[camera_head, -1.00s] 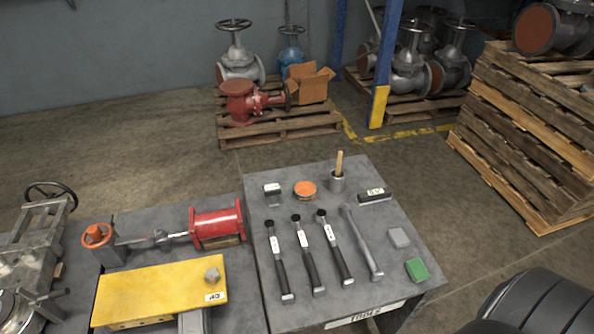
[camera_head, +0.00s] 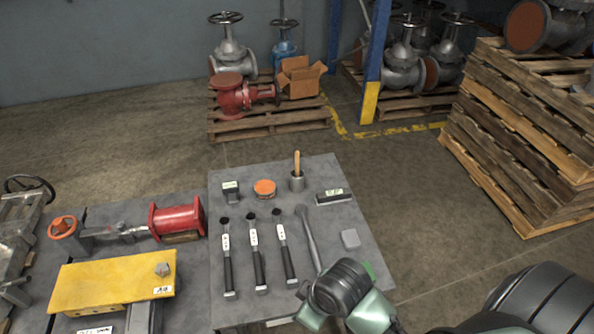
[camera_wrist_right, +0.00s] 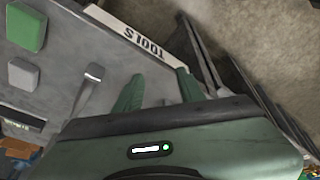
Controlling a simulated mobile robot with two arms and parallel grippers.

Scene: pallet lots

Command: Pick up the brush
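A wooden handle (camera_head: 297,162) stands upright in a small grey cup (camera_head: 297,181) at the back of the tool table (camera_head: 353,223). It may be the brush; its lower end is hidden in the cup. My right arm's gripper is over the table's front right corner, well in front of the cup. In the right wrist view its two green fingers (camera_wrist_right: 160,88) are apart with nothing between them. The fingers point at the table edge by the TOOLS label (camera_wrist_right: 140,38). My left gripper is not in view.
Three hammers (camera_head: 257,262) and a grey metal tool (camera_head: 309,238) lie on the table. Near the cup are an orange tin (camera_head: 265,188), a black labelled item (camera_head: 333,196) and a small block (camera_head: 231,192). A grey block (camera_head: 350,239) and a green block (camera_wrist_right: 25,27) lie at right.

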